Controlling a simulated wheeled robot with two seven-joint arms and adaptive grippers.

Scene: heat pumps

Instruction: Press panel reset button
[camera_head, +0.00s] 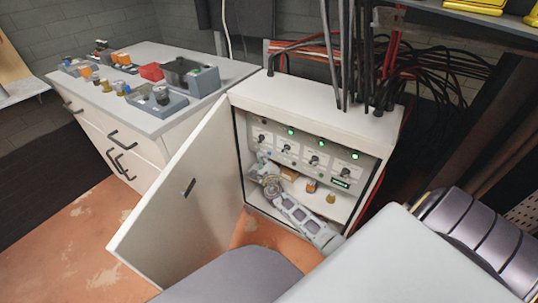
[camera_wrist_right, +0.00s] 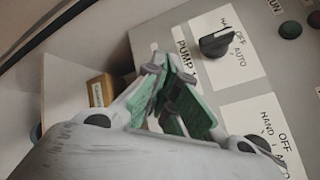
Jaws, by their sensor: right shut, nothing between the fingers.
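The control panel (camera_head: 302,153) is a grey face inside an open white cabinet (camera_head: 320,114), with several lit green lamps and a row of black rotary switches. In the right wrist view, a black switch (camera_wrist_right: 216,42) marked HAND, OFF and AUTO sits on the panel, with a dark green round part (camera_wrist_right: 290,29) beyond it. I cannot pick out which part is the reset button. My right gripper (camera_head: 263,158) is at the panel's lower left; in the right wrist view its green-padded fingers (camera_wrist_right: 166,76) are shut and empty. Contact with the panel cannot be told. My left gripper is out of view.
The cabinet door (camera_head: 180,207) stands open to the left. Small parts, including a brown box (camera_head: 289,174), sit on the cabinet's lower shelf. A grey-topped drawer unit (camera_head: 148,118) with loose components stands at left. Black and red cables (camera_head: 400,62) rise behind the cabinet.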

